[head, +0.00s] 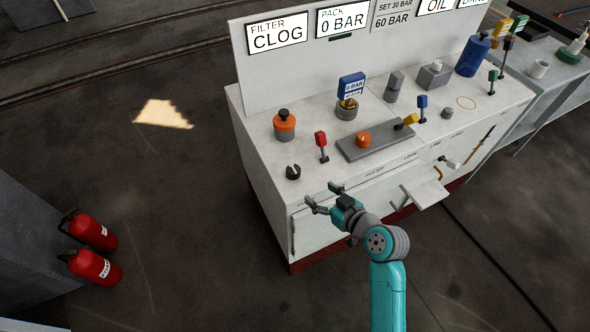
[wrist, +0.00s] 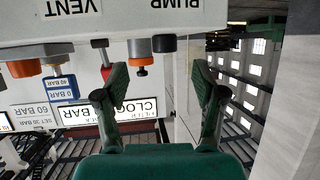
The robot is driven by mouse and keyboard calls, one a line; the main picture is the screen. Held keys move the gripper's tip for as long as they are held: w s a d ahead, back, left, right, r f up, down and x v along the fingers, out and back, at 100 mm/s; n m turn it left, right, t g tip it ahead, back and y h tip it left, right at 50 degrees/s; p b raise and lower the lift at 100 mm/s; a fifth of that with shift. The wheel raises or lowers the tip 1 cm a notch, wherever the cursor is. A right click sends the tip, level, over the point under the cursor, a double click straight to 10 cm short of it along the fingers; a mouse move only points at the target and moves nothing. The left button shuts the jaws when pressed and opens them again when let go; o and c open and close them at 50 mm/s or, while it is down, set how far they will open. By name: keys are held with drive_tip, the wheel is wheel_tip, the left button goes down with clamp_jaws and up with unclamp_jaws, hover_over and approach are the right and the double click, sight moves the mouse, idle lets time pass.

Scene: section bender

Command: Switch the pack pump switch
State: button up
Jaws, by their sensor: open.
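The pack pump switch looks to be the black rotary knob (head: 293,172) at the front left corner of the white bench top. In the upside-down wrist view the black knob (wrist: 164,43) sticks out beside a label ending in PUMP (wrist: 176,3). My gripper (head: 322,197) is open and empty, in front of the bench's front panel, to the right of the knob and apart from it. In the wrist view my gripper's fingers (wrist: 160,80) are spread, with the knob in the gap's line but beyond them. The knob's pointer direction is hard to tell.
A red-handled lever (head: 321,142) and an orange cylinder with a black cap (head: 284,126) stand close to the knob. An orange knob (head: 363,140) sits on a grey plate further right. Display signs read CLOG (head: 278,36) and 0 BAR.

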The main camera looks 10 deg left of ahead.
sight(296, 171)
drive_tip(key=shift+n+g+y, duration=0.3)
drive_tip(key=shift+n, duration=0.2)
drive_tip(key=x, duration=0.4)
drive_tip(key=r+x, duration=0.1)
drive_tip(key=x, duration=0.3)
drive_tip(key=r+x, duration=0.1)
drive_tip(key=x, duration=0.3)
drive_tip(key=shift+w+a+r, duration=0.2)
drive_tip(key=shift+w+a, duration=0.2)
drive_tip(key=shift+w, duration=0.05)
drive_tip(key=c, duration=1.2)
drive_tip(key=shift+o, duration=0.2)
